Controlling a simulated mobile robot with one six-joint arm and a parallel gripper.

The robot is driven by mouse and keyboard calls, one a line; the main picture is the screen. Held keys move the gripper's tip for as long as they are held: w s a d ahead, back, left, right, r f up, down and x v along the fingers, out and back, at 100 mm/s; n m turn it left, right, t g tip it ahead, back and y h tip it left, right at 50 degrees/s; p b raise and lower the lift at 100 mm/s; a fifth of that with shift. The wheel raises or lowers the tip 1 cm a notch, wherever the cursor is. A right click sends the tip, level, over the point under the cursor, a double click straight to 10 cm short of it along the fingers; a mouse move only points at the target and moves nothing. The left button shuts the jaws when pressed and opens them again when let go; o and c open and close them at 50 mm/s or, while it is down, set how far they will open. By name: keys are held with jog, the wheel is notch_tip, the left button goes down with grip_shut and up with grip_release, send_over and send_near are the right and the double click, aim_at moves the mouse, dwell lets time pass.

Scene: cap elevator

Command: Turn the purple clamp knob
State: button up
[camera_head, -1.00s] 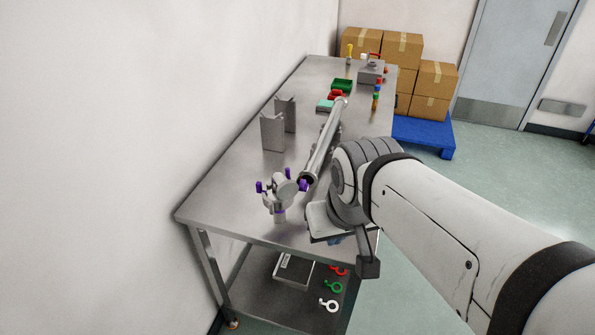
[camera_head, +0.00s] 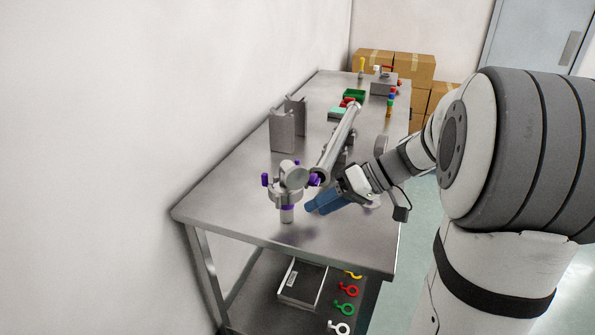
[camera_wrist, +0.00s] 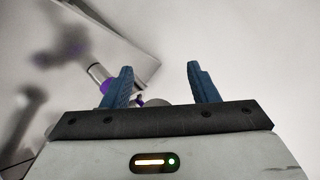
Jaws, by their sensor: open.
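The clamp fixture (camera_head: 287,192) stands on the near part of the metal table, with a grey body and several purple knobs. One purple knob (camera_head: 314,180) is on its right side, close to my gripper (camera_head: 310,208). Another purple knob (camera_head: 265,180) is on its left. My gripper has blue fingers and reaches in from the right, just below and beside the right knob, apparently apart from it. In the wrist view the two blue fingers (camera_wrist: 158,85) are spread with nothing held between them. Purple parts (camera_wrist: 106,87) show behind the left finger, partly hidden.
A long grey tube (camera_head: 338,142) slants up from the fixture. Upright metal brackets (camera_head: 283,130) stand behind it near the wall. Green and red bins (camera_head: 354,95) are farther back. Coloured ring-shaped parts (camera_head: 345,307) and a tray (camera_head: 302,283) lie on the lower shelf.

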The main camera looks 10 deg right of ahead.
jog(key=w+d+f+n+t+y+b, duration=0.1)
jog(key=w+d+f+t+y+b, duration=0.25)
jog(key=w+d+f, duration=0.2)
jog(key=n+t+y+b, duration=0.1)
jog(key=n+t+b, duration=0.1)
jog(key=t+b, duration=0.15)
send_near(315, 180)
jog(key=d, duration=0.1)
jog(key=d+f, duration=0.1)
jog(key=d, duration=0.1)
jog(key=shift+s+d+f+p, duration=0.2)
jog(key=shift+s+d+p, duration=0.1)
jog(key=shift+d+p, duration=0.05)
jog(key=p+x, duration=0.1)
jog(key=x, duration=1.1)
jog(key=shift+r, duration=0.2)
jog(key=shift+c, duration=0.2)
jog(key=c, duration=0.9)
